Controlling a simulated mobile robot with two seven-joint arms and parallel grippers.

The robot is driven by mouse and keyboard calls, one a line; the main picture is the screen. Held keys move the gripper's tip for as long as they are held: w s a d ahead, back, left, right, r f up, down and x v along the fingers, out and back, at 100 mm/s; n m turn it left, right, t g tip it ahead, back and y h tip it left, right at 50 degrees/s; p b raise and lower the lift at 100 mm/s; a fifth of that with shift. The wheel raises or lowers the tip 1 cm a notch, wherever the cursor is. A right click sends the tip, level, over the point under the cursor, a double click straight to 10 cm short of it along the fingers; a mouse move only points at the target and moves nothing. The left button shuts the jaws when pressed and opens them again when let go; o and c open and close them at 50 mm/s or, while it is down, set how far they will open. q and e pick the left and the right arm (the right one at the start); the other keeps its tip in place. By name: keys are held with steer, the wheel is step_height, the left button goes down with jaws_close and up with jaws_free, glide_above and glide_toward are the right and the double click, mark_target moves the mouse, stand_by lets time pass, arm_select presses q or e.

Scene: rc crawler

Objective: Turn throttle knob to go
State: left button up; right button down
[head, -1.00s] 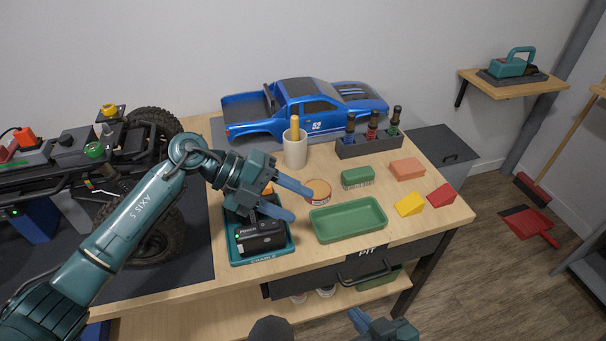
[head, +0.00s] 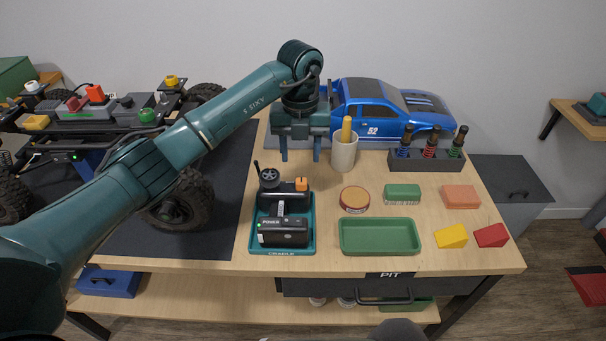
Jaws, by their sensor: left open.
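A black controller (head: 283,231) marked POWER sits in a teal cradle (head: 309,247) on the workbench. It has a dark wheel (head: 269,177) at its back left and a small orange knob (head: 301,184) at its back right. No label shows which control is the throttle. My left gripper (head: 300,152) is open and empty, fingers pointing down, above and behind the orange knob and apart from it.
The crawler chassis (head: 103,127) stands on a dark mat at left. A beige cup (head: 344,153), a round tin (head: 354,199) and a green tray (head: 380,236) lie right of the cradle.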

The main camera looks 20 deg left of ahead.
mark_target(301, 181)
arm_select(q)
step_height(301, 181, down, 6)
steer(key=shift+d+f, duration=0.1)
steer(key=shift+f, duration=0.8)
steer(key=shift+c, duration=0.3)
steer(key=c, duration=1)
steer(key=shift+o, duration=0.2)
